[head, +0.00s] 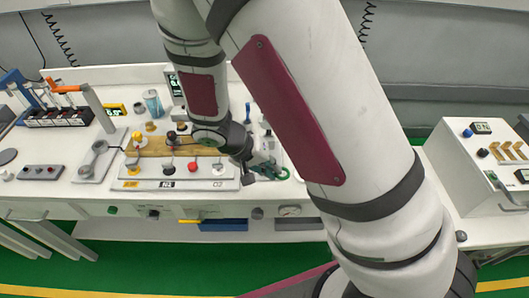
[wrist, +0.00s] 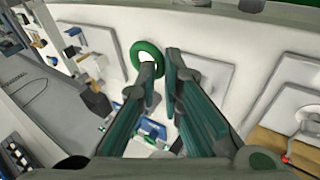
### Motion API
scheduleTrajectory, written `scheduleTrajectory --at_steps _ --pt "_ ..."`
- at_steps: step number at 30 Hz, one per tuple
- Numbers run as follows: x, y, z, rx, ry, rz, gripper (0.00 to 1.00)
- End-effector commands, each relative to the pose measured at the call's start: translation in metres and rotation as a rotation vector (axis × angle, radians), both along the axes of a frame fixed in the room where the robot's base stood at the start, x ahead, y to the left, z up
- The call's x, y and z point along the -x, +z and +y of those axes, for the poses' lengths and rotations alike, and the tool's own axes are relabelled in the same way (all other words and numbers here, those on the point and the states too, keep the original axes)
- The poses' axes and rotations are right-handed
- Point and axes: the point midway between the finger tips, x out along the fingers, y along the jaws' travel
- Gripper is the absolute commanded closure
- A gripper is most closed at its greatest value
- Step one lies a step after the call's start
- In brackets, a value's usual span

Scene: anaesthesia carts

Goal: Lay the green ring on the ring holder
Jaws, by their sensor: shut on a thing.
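The green ring (wrist: 150,44) shows at the fingertips in the wrist view, upright, with its round opening facing the camera. In the head view the green ring (head: 286,174) is a small shape beside the gripper tip, above the right part of the white bench. My gripper (wrist: 163,63) is shut on the ring at its lower edge. It also shows in the head view (head: 270,170), pointing right and down, partly hidden by my own arm. I cannot pick out the ring holder for certain; my forearm covers part of the bench to the right.
A separate white cart (head: 462,175) with switches stands at the right. Pale square plates (wrist: 207,84) lie under the fingers.

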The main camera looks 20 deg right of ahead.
Motion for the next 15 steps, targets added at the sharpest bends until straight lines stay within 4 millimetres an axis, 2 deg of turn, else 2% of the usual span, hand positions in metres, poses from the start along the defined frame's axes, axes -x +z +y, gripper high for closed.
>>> scheduleTrajectory --at_steps 3,9,15 --pt "-0.03 -0.004 -0.001 -0.001 -0.004 -0.001 1.0" --pt "-0.074 -0.008 0.0 0.0 -0.002 0.0 1.0" --pt "-0.094 -0.009 0.0 0.001 0.0 0.002 1.0"
